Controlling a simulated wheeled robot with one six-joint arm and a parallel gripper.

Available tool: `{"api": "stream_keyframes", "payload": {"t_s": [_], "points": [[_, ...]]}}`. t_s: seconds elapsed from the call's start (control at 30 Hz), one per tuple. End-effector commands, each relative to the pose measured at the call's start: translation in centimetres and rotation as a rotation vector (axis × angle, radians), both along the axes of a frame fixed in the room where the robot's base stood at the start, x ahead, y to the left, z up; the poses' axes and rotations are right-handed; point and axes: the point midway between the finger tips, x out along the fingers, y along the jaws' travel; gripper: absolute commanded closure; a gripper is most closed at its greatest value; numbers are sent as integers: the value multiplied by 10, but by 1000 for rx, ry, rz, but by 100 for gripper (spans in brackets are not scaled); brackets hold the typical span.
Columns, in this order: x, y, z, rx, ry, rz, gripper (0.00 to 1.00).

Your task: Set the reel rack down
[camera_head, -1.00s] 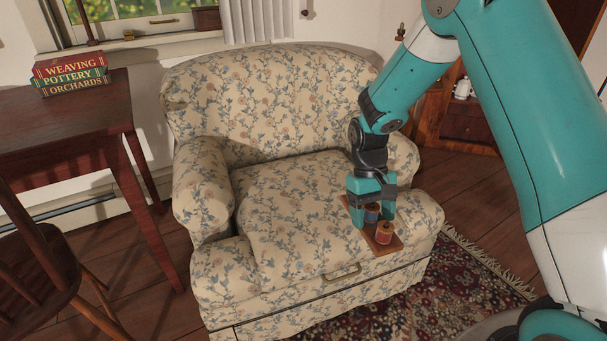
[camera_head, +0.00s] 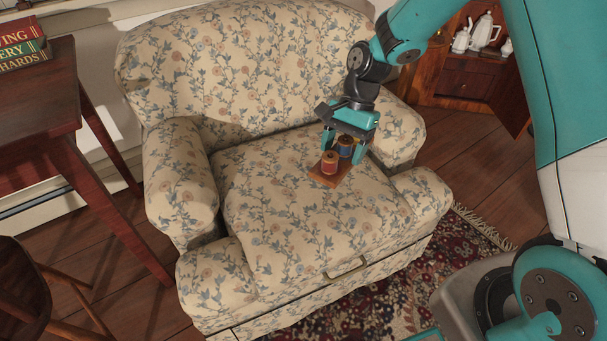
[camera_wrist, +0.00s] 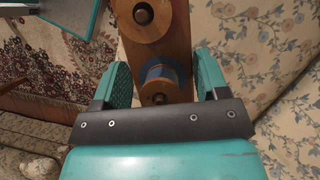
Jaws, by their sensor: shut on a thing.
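My gripper (camera_head: 344,150) is shut on the rack near the blue reel, over the seat cushion of the floral armchair (camera_head: 275,215). In the wrist view the rack's wooden board (camera_wrist: 180,52) runs between the two teal fingers (camera_wrist: 165,88), with the blue reel (camera_wrist: 160,78) between them. I cannot tell whether the rack touches the cushion. The rack's far end is hidden by my gripper.
A dark red wooden table (camera_head: 40,100) with stacked books (camera_head: 20,45) stands at the left. A wooden chair (camera_head: 25,290) is below it. A patterned rug (camera_head: 390,300) lies in front of the armchair. A cabinet (camera_head: 465,80) with white pots stands at the back right. Much of the seat is clear.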

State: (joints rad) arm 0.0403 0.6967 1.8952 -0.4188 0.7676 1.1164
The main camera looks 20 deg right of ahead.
Motion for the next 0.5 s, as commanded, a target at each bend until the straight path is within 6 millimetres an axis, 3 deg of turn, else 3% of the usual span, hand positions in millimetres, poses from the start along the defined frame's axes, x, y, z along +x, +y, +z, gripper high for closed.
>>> {"api": "stream_keyframes", "payload": {"t_s": [0.1,0.3,0.4,0.5], "points": [[5,16,15,1,-3,-209,94],[9,33,30,0,-1,-455,94],[10,37,31,-1,1,-513,94],[10,39,20,-2,4,-535,94]]}}
